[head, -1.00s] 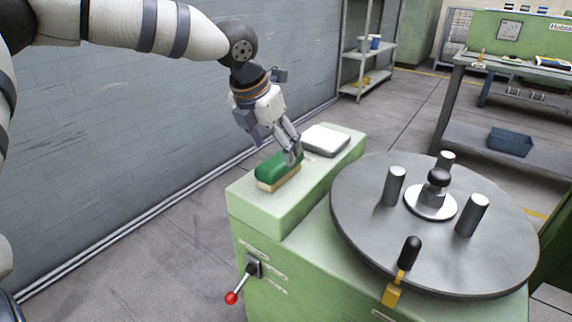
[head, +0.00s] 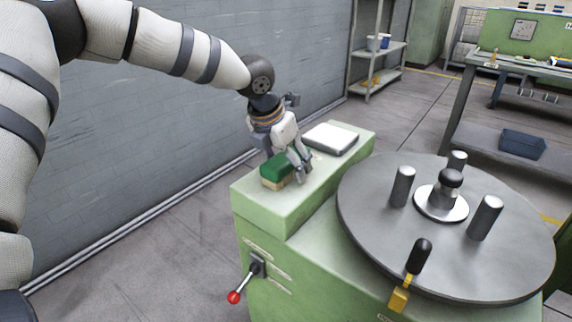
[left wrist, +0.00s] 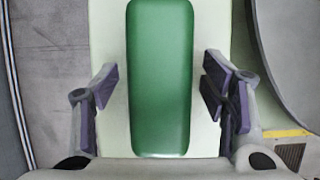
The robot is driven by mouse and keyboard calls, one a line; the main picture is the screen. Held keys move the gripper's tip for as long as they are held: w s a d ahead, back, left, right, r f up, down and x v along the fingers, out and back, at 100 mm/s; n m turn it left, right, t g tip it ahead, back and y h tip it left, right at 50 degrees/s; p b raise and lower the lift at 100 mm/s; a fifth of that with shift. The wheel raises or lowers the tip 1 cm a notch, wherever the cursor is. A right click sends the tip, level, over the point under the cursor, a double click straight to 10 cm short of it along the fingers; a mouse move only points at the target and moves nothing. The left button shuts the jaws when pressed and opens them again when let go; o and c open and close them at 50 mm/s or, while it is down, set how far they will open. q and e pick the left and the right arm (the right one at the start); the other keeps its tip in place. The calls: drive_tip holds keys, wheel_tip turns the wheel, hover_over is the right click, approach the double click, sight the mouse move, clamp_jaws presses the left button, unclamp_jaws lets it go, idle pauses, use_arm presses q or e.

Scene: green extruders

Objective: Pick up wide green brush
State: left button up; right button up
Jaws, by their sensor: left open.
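The wide green brush (head: 277,172) lies on the raised green ledge of the machine, with a green back and a pale bristle side below. In the left wrist view the brush (left wrist: 160,75) runs lengthwise between the fingers, with a gap on both sides. My left gripper (head: 301,175) is at the brush, pointing down, and hides part of it in the head view. In the left wrist view the left gripper (left wrist: 163,92) is open and its pads do not touch the brush. My right gripper is not in view.
A white and grey flat box (head: 331,138) lies on the ledge (head: 262,212) behind the gripper. A round metal turntable (head: 380,235) with upright posts stands to the right. A red-knobbed lever (head: 235,297) sticks out at the front. A grey wall (head: 150,130) runs along the left.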

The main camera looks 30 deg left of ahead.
use_arm(q)
drive_tip(key=shift+f, duration=0.1)
drive_tip(key=c, duration=1.3)
drive_tip(key=shift+r, duration=0.4)
drive_tip(key=r, duration=0.4)
drive_tip(key=shift+d, duration=0.3)
drive_tip(key=s+d+r, duration=0.1)
drive_tip(key=d+r, duration=0.2)
drive_tip(key=d, duration=0.1)
drive_tip(key=s+d+r, duration=0.2)
drive_tip(key=d, duration=0.2)
drive_tip(key=s+d+r+p, duration=0.1)
drive_tip(key=s+d+r, duration=0.1)
drive_tip(key=d+r, duration=0.1)
drive_tip(key=shift+d+r, duration=0.35)
drive_tip(key=shift+d, duration=0.4)
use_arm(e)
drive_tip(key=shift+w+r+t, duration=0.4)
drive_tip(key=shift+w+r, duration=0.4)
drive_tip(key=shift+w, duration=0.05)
